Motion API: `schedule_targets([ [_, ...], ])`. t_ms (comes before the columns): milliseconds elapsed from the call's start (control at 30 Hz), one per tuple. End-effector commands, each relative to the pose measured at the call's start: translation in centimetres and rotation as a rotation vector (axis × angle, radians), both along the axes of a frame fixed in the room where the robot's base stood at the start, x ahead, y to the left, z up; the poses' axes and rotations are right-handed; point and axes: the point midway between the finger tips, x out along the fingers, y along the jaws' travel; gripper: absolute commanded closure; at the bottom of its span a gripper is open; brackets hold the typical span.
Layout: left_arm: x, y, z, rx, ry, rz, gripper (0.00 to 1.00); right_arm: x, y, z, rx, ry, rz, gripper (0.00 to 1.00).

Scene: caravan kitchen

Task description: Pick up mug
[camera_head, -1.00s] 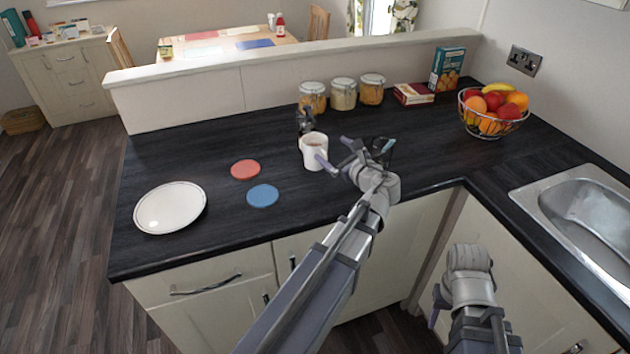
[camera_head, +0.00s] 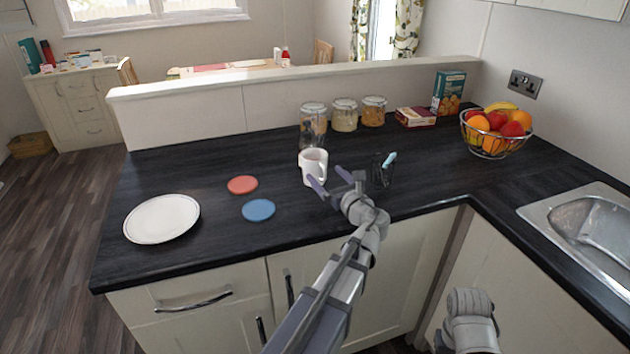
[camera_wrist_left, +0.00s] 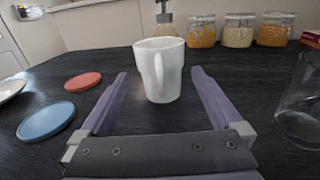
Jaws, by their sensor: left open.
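A white mug (camera_head: 313,167) stands upright on the dark worktop. In the left wrist view the mug (camera_wrist_left: 158,75) stands just beyond and between the fingertips, with its handle facing the camera. My left gripper (camera_head: 330,182) is open and empty, close in front of the mug, and its two purple fingers (camera_wrist_left: 158,84) show on either side of the mug's near side. The head view shows part of my right arm at the bottom right, but its fingers are hidden.
A red coaster (camera_head: 242,185), a blue coaster (camera_head: 258,210) and a white plate (camera_head: 162,219) lie left of the mug. A clear glass (camera_head: 381,172) stands close on the right. A fruit bowl (camera_head: 495,130) is farther right.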

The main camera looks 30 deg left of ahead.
Motion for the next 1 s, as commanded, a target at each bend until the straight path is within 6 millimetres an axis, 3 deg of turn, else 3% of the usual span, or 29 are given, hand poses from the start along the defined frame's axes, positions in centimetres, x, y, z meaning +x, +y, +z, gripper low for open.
schedule_targets([
  [33, 0.0, 0.0, -1.5, 0.0, 0.0, 0.0, 0.0, 0.0, 0.0, -1.5, 0.0, 0.0, 0.0, 0.5],
  [167, 0.0, 0.0, -3.0, 0.0, 0.0, 0.0, 0.0, 0.0, 0.0, -3.0, 0.0, 0.0, 0.0, 0.5],
  [567, 1.2, 1.8, -2.3, -0.001, 0.0, 0.002, 0.0, 0.0, 0.0, -2.3, 0.0, 0.0, 0.0, 0.5],
  [900, 3.9, 6.0, -2.3, -0.001, -0.001, 0.002, 0.0, 0.0, 0.0, -2.3, 0.0, 0.0, 0.0, 0.5],
  [1000, 4.1, 6.4, -2.3, -0.001, -0.001, 0.001, 0.0, 0.0, 0.0, -2.3, 0.0, 0.0, 0.0, 0.5],
])
